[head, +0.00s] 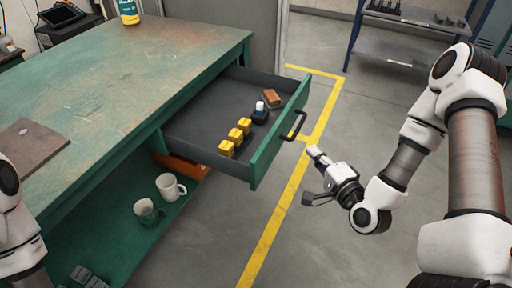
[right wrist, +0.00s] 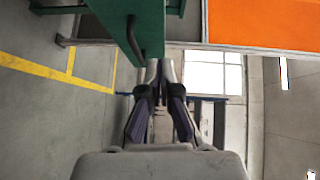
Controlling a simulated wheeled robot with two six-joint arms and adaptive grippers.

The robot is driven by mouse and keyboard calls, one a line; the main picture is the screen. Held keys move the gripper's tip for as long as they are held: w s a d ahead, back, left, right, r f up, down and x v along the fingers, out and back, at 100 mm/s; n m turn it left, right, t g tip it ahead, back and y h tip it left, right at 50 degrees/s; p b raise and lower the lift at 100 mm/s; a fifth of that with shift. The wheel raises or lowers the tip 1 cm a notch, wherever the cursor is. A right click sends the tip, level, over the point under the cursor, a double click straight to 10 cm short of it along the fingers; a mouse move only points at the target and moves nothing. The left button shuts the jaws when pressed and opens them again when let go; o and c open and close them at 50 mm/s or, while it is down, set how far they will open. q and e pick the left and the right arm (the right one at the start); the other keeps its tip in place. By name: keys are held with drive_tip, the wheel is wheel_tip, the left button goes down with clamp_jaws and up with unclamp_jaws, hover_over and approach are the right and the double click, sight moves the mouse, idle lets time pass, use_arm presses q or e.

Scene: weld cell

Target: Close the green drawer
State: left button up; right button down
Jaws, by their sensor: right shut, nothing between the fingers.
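The green drawer (head: 277,141) is pulled far out of the green workbench (head: 150,60), its grey inside showing. Its front carries a black bar handle (head: 294,126). My right gripper (head: 316,152) is shut and empty, just outside the drawer front, a little right of and below the handle in the head view. A small gap seems to part them; contact cannot be told for sure. In the right wrist view, the green drawer front (right wrist: 140,22) and dark handle (right wrist: 133,42) are just ahead of the shut fingertips (right wrist: 158,66). My left gripper is out of view.
The drawer holds yellow blocks (head: 234,135), a blue-and-white item (head: 260,112) and a brown block (head: 272,98). Two mugs (head: 170,187) stand on the shelf below. A metal shelf rack (head: 410,35) stands at the back. Floor right of the drawer is clear.

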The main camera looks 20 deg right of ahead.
drive_tip(key=d+f+m+h+b, duration=0.1)
drive_tip(key=d+m+h+b, duration=0.1)
drive_tip(key=b, duration=0.3)
approach(286, 116)
drive_tip(key=w+d, duration=0.3)
drive_tip(key=shift+w+a+f+n+t+b, duration=0.2)
drive_tip(key=shift+w+a+b, duration=0.1)
drive_tip(key=shift+w+a, duration=0.2)
drive_tip(key=shift+w+a+f+n+t+b, duration=0.1)
drive_tip(key=shift+w+a+f+t+b, duration=0.15)
drive_tip(key=shift+w+a, duration=0.3)
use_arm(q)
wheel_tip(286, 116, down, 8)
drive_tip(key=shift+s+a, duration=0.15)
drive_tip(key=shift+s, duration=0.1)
use_arm(e)
drive_tip(key=shift+w+a+r, duration=0.15)
drive_tip(key=shift+w+a, duration=0.05)
drive_tip(key=shift+w, duration=0.2)
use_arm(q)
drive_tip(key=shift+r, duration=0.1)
